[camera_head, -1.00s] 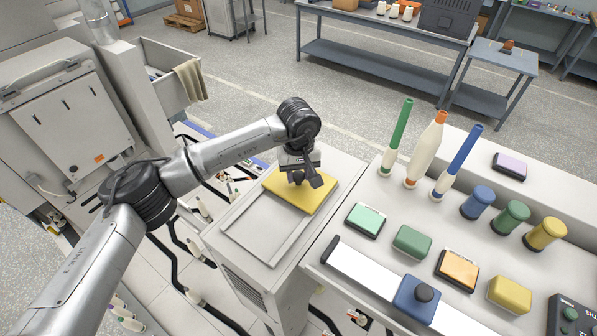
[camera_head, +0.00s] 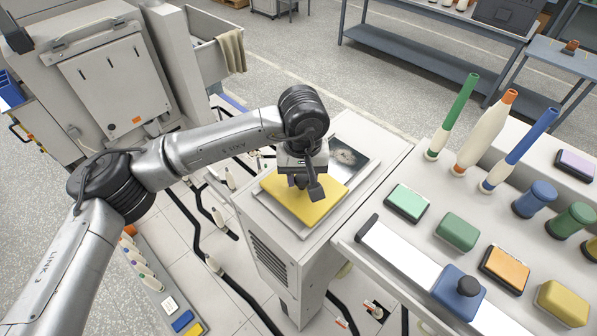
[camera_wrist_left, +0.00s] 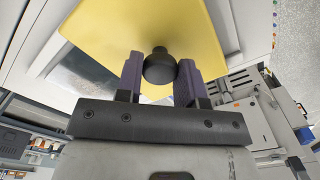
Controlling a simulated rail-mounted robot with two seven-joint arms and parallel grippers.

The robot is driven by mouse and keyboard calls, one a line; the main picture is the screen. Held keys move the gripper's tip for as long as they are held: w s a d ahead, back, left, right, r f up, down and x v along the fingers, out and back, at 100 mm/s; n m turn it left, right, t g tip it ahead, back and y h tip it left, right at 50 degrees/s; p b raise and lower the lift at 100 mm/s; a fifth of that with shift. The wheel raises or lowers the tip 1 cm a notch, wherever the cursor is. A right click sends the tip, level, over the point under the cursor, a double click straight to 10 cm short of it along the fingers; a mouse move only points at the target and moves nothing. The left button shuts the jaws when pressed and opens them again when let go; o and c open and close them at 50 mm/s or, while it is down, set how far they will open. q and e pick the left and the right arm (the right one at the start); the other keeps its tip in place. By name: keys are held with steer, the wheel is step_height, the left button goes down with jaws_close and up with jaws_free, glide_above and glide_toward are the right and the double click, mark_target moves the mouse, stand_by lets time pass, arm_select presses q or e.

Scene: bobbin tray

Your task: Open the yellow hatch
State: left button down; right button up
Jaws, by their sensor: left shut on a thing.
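The yellow hatch (camera_head: 318,203) is a flat panel on top of a white cabinet (camera_head: 290,238). It lies over the near part of a recessed frame, and an opening (camera_head: 352,158) with a greyish inside shows behind it. My left gripper (camera_head: 306,187) is over the hatch, shut on its dark round knob. In the left wrist view the knob (camera_wrist_left: 159,68) sits between the two fingers of my gripper (camera_wrist_left: 160,80), against the yellow panel (camera_wrist_left: 150,25). My right gripper is not in view.
To the right, a white worktop (camera_head: 400,246) carries several bobbins, coloured blocks and a blue slider block (camera_head: 459,290) on a white rail. A grey machine (camera_head: 110,85) stands at the left. Black cables (camera_head: 240,285) run over the floor.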

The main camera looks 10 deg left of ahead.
mark_target(301, 177)
arm_select(q)
steer(key=c, duration=0.7)
jaws_free()
steer(key=shift+c, duration=0.2)
steer(key=shift+r, duration=0.15)
steer(key=shift+r, duration=0.35)
step_height(301, 177, up, 13)
steer(key=b, duration=0.3)
steer(key=shift+w+a+f, duration=0.1)
